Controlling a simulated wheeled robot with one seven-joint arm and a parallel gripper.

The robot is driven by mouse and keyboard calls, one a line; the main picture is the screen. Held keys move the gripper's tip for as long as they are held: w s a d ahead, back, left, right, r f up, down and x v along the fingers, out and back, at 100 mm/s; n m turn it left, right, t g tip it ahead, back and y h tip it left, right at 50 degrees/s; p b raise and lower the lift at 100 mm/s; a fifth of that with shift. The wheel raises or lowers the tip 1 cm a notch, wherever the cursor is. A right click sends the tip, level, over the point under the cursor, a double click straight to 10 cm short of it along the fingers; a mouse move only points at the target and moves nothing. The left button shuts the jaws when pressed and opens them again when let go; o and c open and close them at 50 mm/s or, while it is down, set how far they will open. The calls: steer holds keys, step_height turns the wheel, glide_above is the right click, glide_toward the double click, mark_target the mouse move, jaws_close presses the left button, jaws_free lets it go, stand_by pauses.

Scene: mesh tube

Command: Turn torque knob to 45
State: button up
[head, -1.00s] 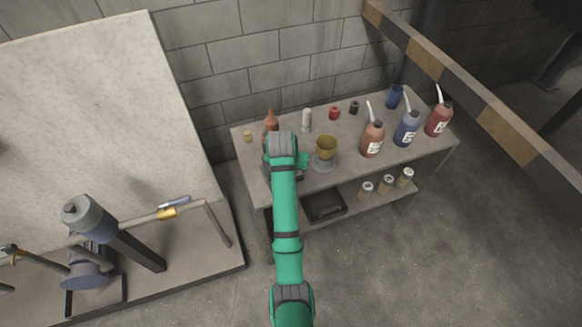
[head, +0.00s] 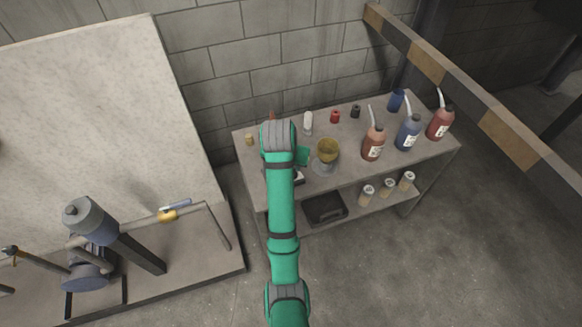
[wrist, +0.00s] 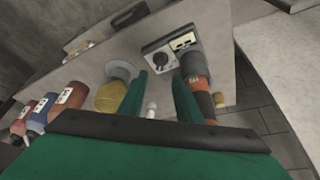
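In the wrist view, a small box with a light panel and a dark round knob (wrist: 161,59) sits on the table beyond my fingertips. A second dark-and-light panel (wrist: 183,42) is beside the knob. My gripper (wrist: 159,78) shows two green fingers spread apart with nothing clasped between them. The fingers point toward the box, and the knob shows between and just past their tips. I cannot tell the knob's setting. In the head view my arm hides most of the box, and only part of a green finger (head: 303,156) shows.
A yellowish cup on a stand (head: 327,152) is right of my gripper. Several pump bottles (head: 408,131) stand at the table's right. A striped beam (head: 470,85) crosses the right side.

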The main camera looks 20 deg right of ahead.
steer(key=shift+v, duration=1)
steer(key=s+d+f+t+h, duration=0.3)
steer(key=f+h, duration=0.1)
steer(key=f, duration=0.3)
steer(key=s+a+t, duration=0.3)
steer(key=a+t, duration=0.1)
steer(key=a, duration=0.2)
steer(key=shift+h, duration=0.4)
steer(key=x, duration=1.1)
steer(key=shift+w+a, duration=0.25)
steer(key=shift+a, duration=0.1)
